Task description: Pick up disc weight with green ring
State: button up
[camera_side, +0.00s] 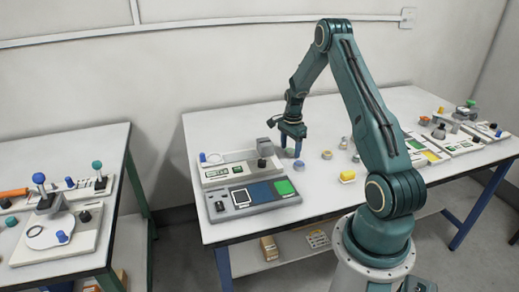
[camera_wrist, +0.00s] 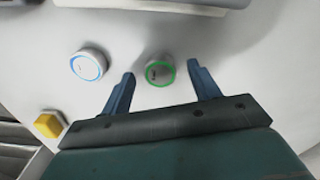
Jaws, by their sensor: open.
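The disc weight with the green ring (camera_wrist: 160,71) lies flat on the white table in the wrist view. My gripper (camera_wrist: 161,73) is open and empty, with one blue finger on each side of the disc in the picture. In the side view my gripper (camera_side: 291,149) points down above the table, with its tips near small discs. The ring colours are too small to tell apart there. Whether the fingertips are down at the disc's height is unclear.
A blue-ringed disc (camera_wrist: 88,65) lies left of the green-ringed one. A yellow block (camera_wrist: 48,125) is at lower left, near the table edge. In the side view, a panel with a green square (camera_side: 284,188) stands left of the discs, and several instruments fill the table's right end.

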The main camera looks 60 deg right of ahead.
aim_at(290, 150)
jog(key=shift+f, duration=0.25)
jog(key=shift+c, duration=0.2)
jog(key=c, duration=1.1)
jog(key=shift+r, duration=0.15)
jog(key=shift+c, duration=0.2)
notch_tip(290, 150, up, 20)
dwell(0.4)
